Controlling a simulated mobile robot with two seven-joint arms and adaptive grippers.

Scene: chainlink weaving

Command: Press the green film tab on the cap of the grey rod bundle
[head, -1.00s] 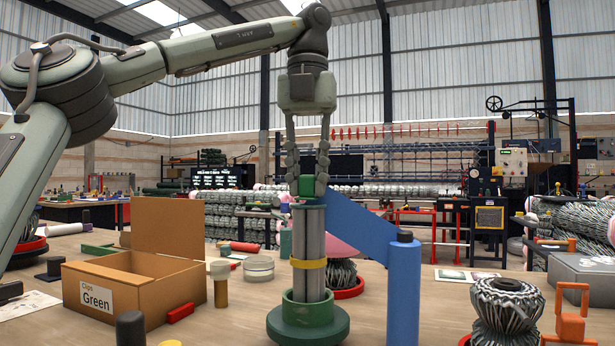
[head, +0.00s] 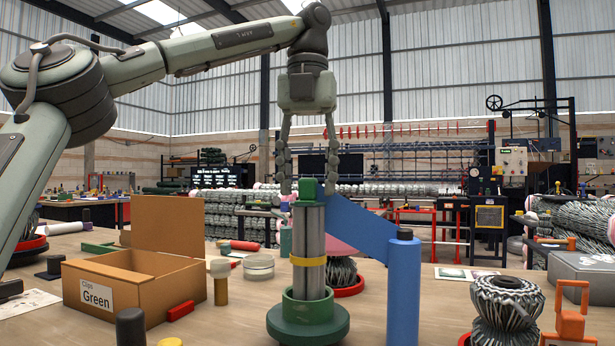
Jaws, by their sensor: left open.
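The grey rod bundle (head: 311,232) stands upright in a round green base (head: 308,320), with a yellow band (head: 308,261) around its middle. A small green tab (head: 308,189) stands up on the cap at its top. My left gripper (head: 307,188) points straight down over the bundle. Its fingers are spread wide, one on each side of the green tab, with a visible gap to it. It is open and holds nothing. My right gripper is not in view.
A blue sheet (head: 360,228) runs from behind the bundle to a blue post (head: 404,288) close on its right. An open cardboard box labelled Green (head: 150,295) stands at the left. A wire mesh roll (head: 506,310) and an orange holder (head: 571,318) stand at the right.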

